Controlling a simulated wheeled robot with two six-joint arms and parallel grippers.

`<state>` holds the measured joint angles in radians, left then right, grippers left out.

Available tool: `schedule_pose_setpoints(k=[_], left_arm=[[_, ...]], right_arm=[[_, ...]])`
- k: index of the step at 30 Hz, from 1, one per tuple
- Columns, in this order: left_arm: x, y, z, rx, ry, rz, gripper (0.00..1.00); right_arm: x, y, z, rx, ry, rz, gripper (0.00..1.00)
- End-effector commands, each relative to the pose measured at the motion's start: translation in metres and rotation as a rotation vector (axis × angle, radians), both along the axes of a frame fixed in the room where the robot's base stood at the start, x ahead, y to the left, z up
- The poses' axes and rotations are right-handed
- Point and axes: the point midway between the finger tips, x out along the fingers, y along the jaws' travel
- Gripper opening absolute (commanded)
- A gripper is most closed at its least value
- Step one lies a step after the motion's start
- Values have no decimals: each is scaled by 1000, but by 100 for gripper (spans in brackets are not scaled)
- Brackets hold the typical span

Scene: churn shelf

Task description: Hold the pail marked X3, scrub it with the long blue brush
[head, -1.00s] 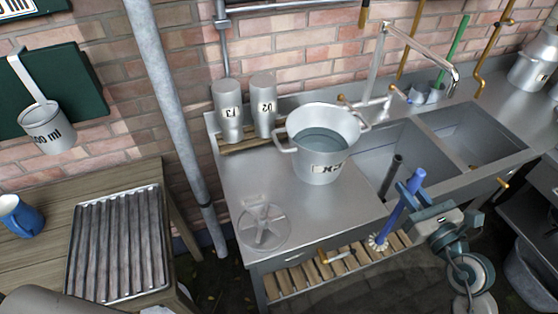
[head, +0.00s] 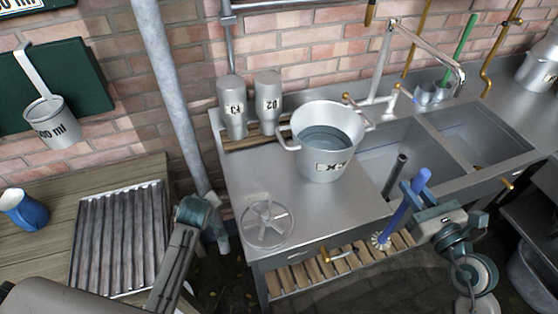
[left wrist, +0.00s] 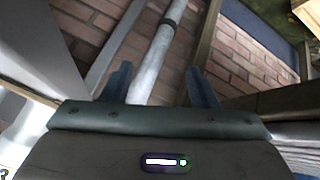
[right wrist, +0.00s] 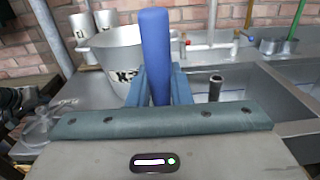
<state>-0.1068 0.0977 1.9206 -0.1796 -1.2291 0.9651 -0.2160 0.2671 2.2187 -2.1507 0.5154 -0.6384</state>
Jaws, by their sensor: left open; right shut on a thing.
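The grey metal pail marked X3 (head: 322,150) stands upright on the steel worktop, left of the sink, with what looks like water inside. Its label shows mirrored in the head view; the pail also shows in the right wrist view (right wrist: 112,60). My right gripper (head: 408,192) is shut on the long blue brush (head: 421,180), in front of the sink, right of and apart from the pail. My left gripper (left wrist: 160,88) is open and empty, facing the wall and pipe.
Two metal canisters (head: 232,108) stand behind the pail on a wooden rack. A tap (head: 385,80) rises over the double sink (head: 480,135). A round spoked disc (head: 266,224) is at the worktop's front left. A vertical pipe (head: 165,80) stands between worktop and wooden table (head: 55,180).

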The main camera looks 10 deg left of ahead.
Motion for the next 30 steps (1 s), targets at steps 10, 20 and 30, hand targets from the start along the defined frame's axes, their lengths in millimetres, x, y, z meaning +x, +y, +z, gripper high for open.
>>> schedule_pose_setpoints(k=[10, 20, 30], left_arm=[[45, -62, 98, -326, -364, -114, 54], [22, -134, 197, -685, -806, -243, 54], [30, -170, 213, -899, -762, -189, 54]], right_arm=[[0, 0, 0, 0, -1, 0, 0], [0, 0, 0, 0, -1, 0, 0], [0, 0, 0, 0, -1, 0, 0]])
